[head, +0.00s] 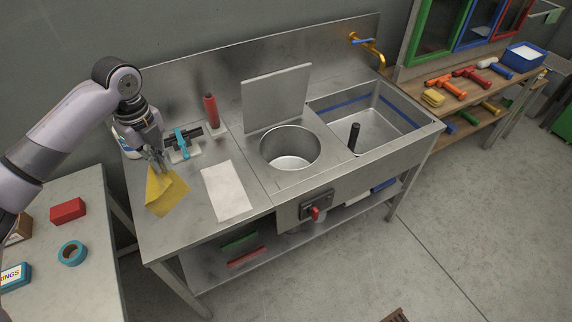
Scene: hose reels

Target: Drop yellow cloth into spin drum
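The yellow cloth (166,192) hangs or rests at the left end of the steel bench, just below the fingers of my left gripper (160,168). The fingertips meet the cloth's upper edge and look closed on it. I cannot tell whether its lower corner touches the bench. The round spin drum (290,148) is sunk in the bench to the right. Its square lid (277,97) stands raised behind the opening, and the drum looks empty. My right gripper is not in view.
A white sheet (227,190) lies between cloth and drum. A red-handled tool (211,110) and a blue-handled squeegee (183,143) are behind. A sink (375,128) with a dark upright post (354,137) is right of the drum. A red switch (315,213) is on the front.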

